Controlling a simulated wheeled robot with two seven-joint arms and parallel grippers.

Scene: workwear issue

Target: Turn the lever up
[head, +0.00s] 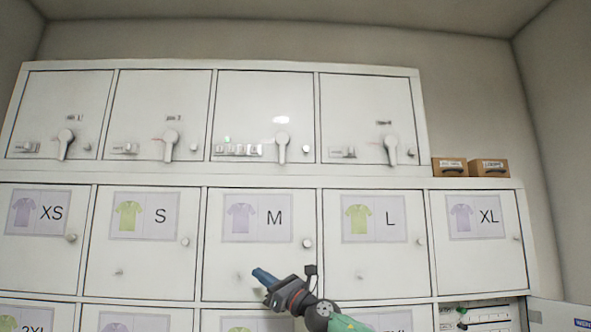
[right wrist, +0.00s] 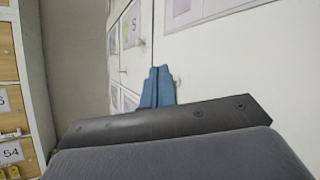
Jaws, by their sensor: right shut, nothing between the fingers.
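Several white levers with round hubs sit on the upper row of cabinet doors, all with handles hanging down: the first lever (head: 66,142), the second lever (head: 170,143), the third lever (head: 282,146) and the last lever (head: 390,149). Which one the task means I cannot tell. My right gripper (head: 262,277) is in front of the M door, below the levers and touching none of them. Its blue fingers (right wrist: 157,88) are together and empty in the right wrist view. My left gripper is not in view.
White doors labelled XS, S, M (head: 255,218), L and XL with small round knobs fill the row below the levers. Two brown boxes (head: 490,168) stand at the right of the upper cabinet. An open door (head: 560,313) juts out at the lower right.

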